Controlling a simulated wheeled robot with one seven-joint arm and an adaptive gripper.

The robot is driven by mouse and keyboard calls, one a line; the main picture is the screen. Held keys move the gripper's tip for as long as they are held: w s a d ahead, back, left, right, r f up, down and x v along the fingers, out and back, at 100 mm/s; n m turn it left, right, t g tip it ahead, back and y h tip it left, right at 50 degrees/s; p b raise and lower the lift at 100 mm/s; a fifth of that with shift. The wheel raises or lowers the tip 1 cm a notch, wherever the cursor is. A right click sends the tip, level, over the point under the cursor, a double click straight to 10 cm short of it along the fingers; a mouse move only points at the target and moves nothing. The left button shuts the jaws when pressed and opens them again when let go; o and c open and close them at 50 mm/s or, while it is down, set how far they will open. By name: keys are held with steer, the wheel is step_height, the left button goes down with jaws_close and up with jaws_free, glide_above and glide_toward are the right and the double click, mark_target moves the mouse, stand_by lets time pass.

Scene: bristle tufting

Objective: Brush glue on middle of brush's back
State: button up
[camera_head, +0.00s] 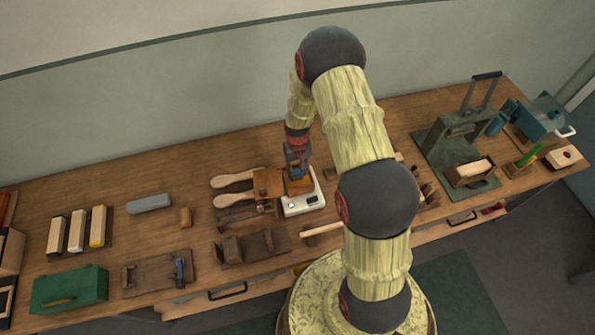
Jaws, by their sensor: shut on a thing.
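My gripper (297,165) points down over a white device like a small scale (304,204) near the middle of the bench. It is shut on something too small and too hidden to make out. A brown block-like piece (299,187) lies on the device just under the gripper; I cannot tell whether they touch. To the left, two pale wooden handles (233,180) and (234,200) run towards a reddish-brown wooden block (267,182); they look like brushes, with their heads partly hidden. No glue or glue brush can be told apart.
The wooden bench (160,175) also holds wooden fixtures (252,248), a green box (69,289), several pale blocks (76,231) and a grey rounded block (149,204). A dark green press (459,140) stands at right. My arm hides part of the bench's middle.

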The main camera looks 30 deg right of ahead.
mark_target(298, 171)
steer(key=shift+s, duration=0.1)
steer(key=shift+r+p, duration=1.8)
steer(key=shift+r, duration=1.65)
